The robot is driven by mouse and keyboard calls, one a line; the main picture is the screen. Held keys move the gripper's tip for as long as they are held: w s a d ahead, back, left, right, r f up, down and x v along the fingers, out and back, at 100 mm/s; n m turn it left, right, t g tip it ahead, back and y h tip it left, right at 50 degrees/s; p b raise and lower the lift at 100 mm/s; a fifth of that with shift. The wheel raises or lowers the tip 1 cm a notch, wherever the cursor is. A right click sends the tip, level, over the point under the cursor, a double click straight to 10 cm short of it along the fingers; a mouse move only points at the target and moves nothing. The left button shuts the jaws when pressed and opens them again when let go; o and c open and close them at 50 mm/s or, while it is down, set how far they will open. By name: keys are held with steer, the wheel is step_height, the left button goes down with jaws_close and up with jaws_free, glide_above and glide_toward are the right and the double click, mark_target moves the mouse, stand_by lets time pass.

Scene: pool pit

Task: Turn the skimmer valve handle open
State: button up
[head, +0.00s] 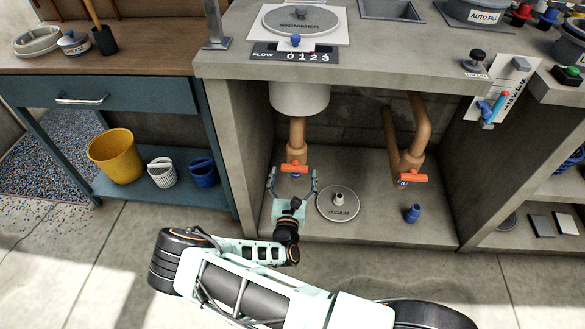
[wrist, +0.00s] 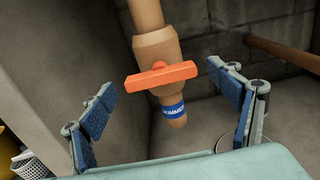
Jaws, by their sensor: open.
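The skimmer valve has an orange bar handle (head: 294,168) lying crosswise on a tan pipe under the counter, below the skimmer lid (head: 300,19). In the wrist view the handle (wrist: 161,76) is nearly level, tilted slightly up to the right. A blue label band (wrist: 171,110) circles the pipe below it; its lettering partly reads as skimmer. My gripper (head: 292,184) is open, with nothing between its fingers. It is just in front of and below the handle. In the wrist view the open gripper's fingers (wrist: 170,105) stand to either side of the handle, apart from it.
A second orange handle (head: 413,178) is on the right pipe. A round vacuum plate (head: 338,204) and a blue fitting (head: 412,213) sit on the cabinet floor. A concrete side wall (head: 232,150) stands close on the left. A yellow bucket (head: 115,156) is further left.

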steer(key=shift+w, duration=0.45)
steer(key=c, duration=1.2)
steer(key=shift+o, duration=0.2)
